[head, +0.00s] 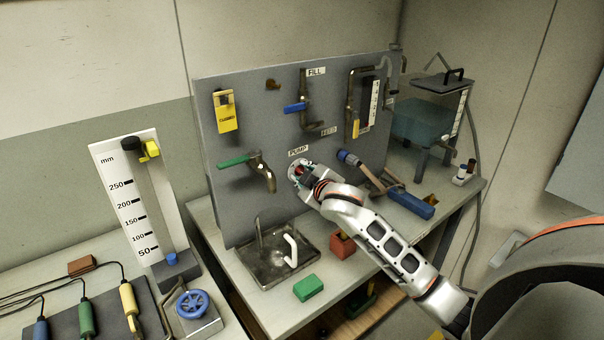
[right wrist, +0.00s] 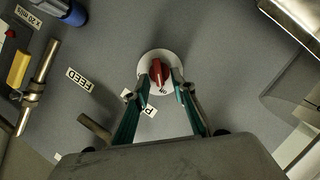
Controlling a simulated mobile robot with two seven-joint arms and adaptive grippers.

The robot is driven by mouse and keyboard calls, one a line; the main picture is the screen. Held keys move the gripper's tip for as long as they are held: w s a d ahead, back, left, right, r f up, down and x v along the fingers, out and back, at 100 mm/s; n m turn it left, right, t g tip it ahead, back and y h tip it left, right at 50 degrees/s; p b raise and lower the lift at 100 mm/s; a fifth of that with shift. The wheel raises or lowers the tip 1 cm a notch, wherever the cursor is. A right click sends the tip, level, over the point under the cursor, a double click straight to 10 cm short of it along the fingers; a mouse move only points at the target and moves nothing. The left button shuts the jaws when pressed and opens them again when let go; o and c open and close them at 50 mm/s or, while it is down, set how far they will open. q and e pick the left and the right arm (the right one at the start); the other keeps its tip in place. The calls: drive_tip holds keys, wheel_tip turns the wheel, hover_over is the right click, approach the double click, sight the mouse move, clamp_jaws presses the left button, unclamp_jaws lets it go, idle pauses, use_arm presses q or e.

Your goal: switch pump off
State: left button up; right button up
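The pump switch is a red knob on a round white dial (right wrist: 158,72), on the grey panel under the PUMP label (head: 298,151). The label is partly hidden in the right wrist view, where the knob's long ridge runs nearly up and down. My right gripper (head: 299,172) is at the dial and largely covers it in the head view. In the right wrist view its two teal fingers (right wrist: 160,88) stand apart, one on each side of the knob, with gaps visible. My left gripper is not in view.
A green-handled tap (head: 248,165) is left of the dial, above a metal sink (head: 278,250). A blue-ended valve (head: 348,158) is close on the right.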

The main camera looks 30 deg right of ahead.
drive_tip(key=v, duration=1.2)
idle(0.5)
